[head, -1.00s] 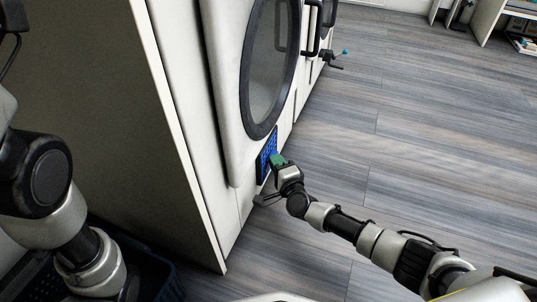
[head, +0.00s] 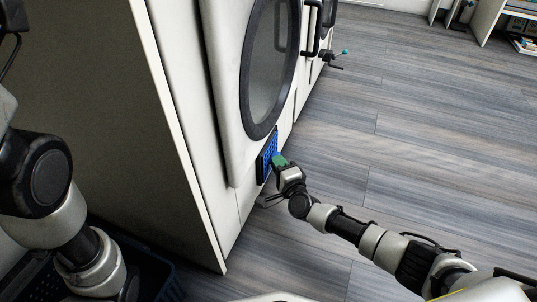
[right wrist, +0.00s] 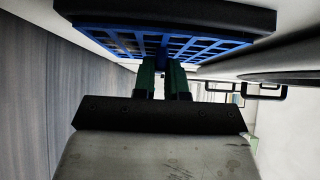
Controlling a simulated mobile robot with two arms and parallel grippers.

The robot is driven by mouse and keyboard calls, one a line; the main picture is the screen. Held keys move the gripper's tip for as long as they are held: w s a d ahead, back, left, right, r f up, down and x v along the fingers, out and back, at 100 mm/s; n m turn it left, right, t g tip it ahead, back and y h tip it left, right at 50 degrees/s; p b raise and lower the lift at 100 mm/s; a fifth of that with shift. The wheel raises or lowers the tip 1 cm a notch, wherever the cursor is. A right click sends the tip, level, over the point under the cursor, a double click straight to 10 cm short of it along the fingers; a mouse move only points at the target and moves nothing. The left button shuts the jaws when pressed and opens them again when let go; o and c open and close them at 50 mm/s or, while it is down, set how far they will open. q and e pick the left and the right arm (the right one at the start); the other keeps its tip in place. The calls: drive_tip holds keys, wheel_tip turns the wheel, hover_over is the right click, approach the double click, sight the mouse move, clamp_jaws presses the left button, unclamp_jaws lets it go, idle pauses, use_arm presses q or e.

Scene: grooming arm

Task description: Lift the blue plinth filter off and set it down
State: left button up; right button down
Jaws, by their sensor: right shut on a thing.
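The blue plinth filter (head: 268,156) is a blue grid with a dark backing, low on the front of the white machine (head: 222,95), just under its round door. My right gripper (head: 280,161), with green fingers, is at the filter's right side. In the right wrist view, the green fingers (right wrist: 162,78) are shut on a part at the middle of the blue grid (right wrist: 120,41). I cannot tell whether the filter's back still touches the machine. My left arm shows at the left, but its gripper is out of view.
The round dark door (head: 270,65) is right above the filter. Another machine with handles (head: 313,28) stands farther along the row. A dark basket (head: 150,272) is at the bottom left. The grey wooden floor (head: 420,130) to the right is clear.

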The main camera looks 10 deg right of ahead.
drive_tip(key=shift+s+d+p, duration=0.15)
drive_tip(key=shift+s+d, duration=0.3)
drive_tip(key=shift+d, duration=0.25)
drive_tip(key=shift+s+d+p, duration=0.15)
drive_tip(key=shift+s+d, duration=0.3)
drive_tip(key=shift+d, duration=0.25)
